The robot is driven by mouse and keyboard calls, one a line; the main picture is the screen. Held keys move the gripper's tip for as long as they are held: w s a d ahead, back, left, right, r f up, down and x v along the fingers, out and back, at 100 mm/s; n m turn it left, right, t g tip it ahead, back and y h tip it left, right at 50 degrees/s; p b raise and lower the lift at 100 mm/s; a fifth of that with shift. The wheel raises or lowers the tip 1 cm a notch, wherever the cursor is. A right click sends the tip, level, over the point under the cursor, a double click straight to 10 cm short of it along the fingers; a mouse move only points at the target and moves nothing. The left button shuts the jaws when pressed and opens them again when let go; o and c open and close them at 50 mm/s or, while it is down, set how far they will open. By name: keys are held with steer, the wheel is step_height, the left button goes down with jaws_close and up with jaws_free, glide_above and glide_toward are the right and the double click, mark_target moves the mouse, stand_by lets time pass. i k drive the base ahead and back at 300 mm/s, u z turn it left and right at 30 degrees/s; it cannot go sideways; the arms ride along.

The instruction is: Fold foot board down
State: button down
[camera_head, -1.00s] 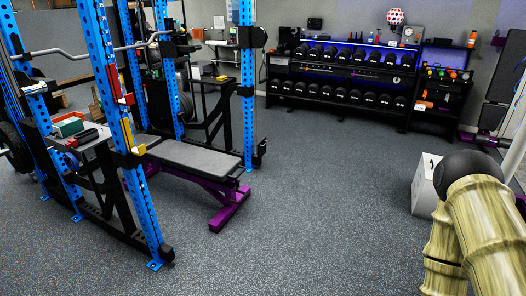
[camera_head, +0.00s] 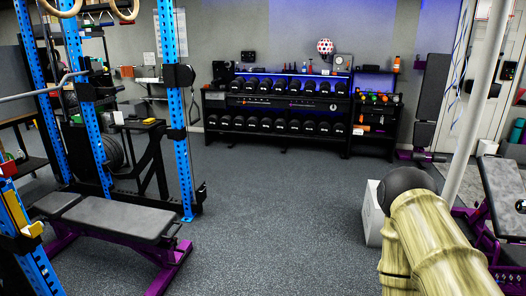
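No foot board can be made out for certain. A purple-framed machine with a tilted dark board (camera_head: 505,192) stands at the right edge, partly cut off by the frame and partly hidden behind my arm. I cannot tell whether this board is the foot board. My gripper is out of view.
A flat purple-legged bench (camera_head: 122,217) and a blue rack (camera_head: 172,110) stand at left. A dumbbell rack (camera_head: 280,107) lines the back wall. A white box (camera_head: 373,213) and a pale pole (camera_head: 476,100) stand at right. The middle floor is clear.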

mark_target(204, 195)
steer(key=u, duration=0.05)
steer(key=i, duration=1.65)
steer(key=u, duration=0.65)
steer(key=i, duration=1.85)
steer(key=u, duration=0.75)
steer(key=i, duration=0.75)
steer(key=u, duration=0.25)
